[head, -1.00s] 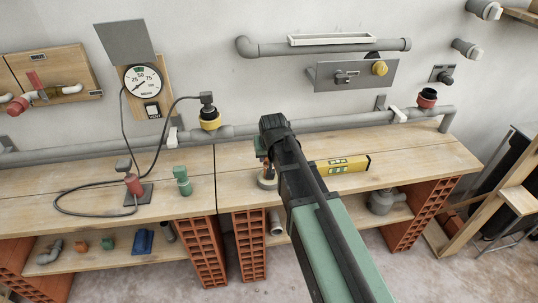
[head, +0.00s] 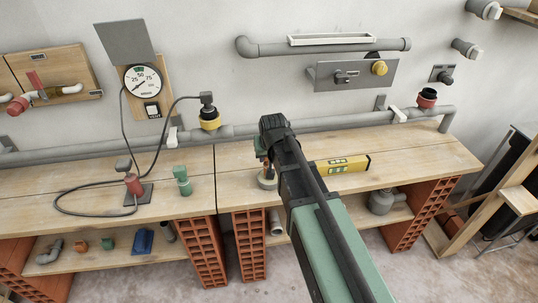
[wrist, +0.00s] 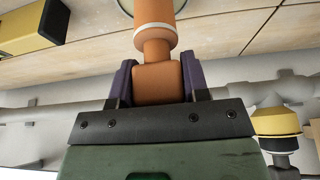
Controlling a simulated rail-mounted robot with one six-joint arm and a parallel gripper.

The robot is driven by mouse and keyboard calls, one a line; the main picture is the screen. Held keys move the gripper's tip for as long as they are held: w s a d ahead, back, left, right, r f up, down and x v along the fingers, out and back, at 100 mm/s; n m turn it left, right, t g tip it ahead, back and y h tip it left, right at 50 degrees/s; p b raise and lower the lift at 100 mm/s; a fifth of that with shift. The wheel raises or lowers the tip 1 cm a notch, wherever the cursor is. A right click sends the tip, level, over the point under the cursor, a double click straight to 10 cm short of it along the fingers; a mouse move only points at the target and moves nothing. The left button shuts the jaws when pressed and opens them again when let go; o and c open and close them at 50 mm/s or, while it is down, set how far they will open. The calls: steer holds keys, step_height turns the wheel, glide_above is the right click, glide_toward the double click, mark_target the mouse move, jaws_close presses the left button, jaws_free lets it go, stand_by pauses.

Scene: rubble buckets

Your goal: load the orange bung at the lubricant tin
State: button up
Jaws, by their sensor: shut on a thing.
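The orange bung (wrist: 157,40), with a pale ring around it, is held between the two dark purple fingers of my gripper (wrist: 158,72) in the wrist view. Its far end points at a round rim, likely the lubricant tin (wrist: 118,4), cut off by the top edge. In the head view the small round tin (head: 267,183) stands on the workbench, just below the end of my arm. My arm hides most of the gripper and bung there. I cannot tell whether the bung touches the tin.
A yellow spirit level (head: 343,165) lies right of my arm on the bench (head: 420,160). A green fitting (head: 182,180) and a red-handled device (head: 133,186) with a looping cable stand left. A grey pipe (head: 300,125) runs along the wall behind.

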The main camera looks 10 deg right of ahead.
steer(key=shift+r+p, duration=3.5)
step_height(320, 180, up, 4)
steer(key=p, duration=0.3)
steer(key=shift+f+p, duration=0.25)
steer(key=shift+p, duration=0.05)
steer(key=shift+f+b, duration=0.3)
